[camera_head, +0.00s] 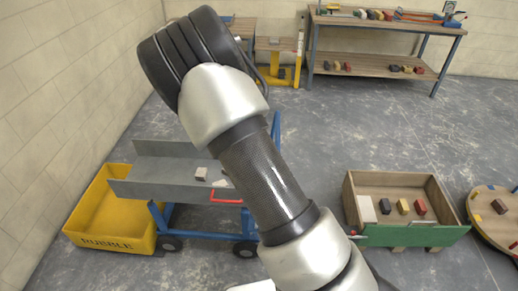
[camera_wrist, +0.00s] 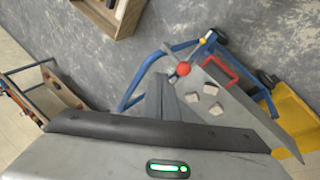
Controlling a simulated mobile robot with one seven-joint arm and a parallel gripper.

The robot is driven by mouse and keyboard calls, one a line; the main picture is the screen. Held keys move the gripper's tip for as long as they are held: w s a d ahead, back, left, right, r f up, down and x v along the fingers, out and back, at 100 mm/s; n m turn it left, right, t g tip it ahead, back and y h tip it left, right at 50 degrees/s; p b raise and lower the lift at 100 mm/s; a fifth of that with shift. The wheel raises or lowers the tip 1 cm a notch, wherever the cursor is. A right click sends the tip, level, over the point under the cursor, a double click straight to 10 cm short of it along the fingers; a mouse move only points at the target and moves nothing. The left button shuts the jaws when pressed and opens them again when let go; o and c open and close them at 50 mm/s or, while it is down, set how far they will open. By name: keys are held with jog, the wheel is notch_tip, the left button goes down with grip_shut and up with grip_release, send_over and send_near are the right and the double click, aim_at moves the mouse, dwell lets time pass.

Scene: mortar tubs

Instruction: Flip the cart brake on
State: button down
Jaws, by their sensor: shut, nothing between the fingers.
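The cart has a grey metal top (camera_head: 150,172) on a blue frame (camera_head: 205,236) with dark wheels. In the wrist view its blue frame (camera_wrist: 133,92) and grey top (camera_wrist: 240,104) run slantwise. A lever with a red ball knob (camera_wrist: 183,69) stands at the cart's edge, its thin rod running up and right. It looks like the brake; my arm seems to hide it in the head view. My gripper (camera_wrist: 164,82) is shut and empty, its tips appearing close below the knob in the picture; contact cannot be told. My arm hides it in the head view.
A yellow rubble tub (camera_head: 88,210) is at left. A wooden crate (camera_head: 350,195) stands right. A workbench (camera_head: 390,62) is behind. Open grey floor lies between.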

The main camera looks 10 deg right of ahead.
jog(key=v, duration=0.5)
jog(key=shift+a, duration=0.1)
jog(key=s+d+r+m+y+p, duration=0.2)
jog(key=s+r+y+p, duration=0.15)
jog(key=s+r, duration=1.3)
jog(key=s+r+t+p, duration=0.1)
jog(key=s+r, duration=0.3)
jog(key=s, duration=0.4)
jog(key=s+r+t+y+p, duration=0.1)
jog(key=s+r, duration=0.4)
jog(key=s, duration=0.3)
jog(key=shift+r+t, duration=0.15)
jog(key=shift+t, duration=0.25)
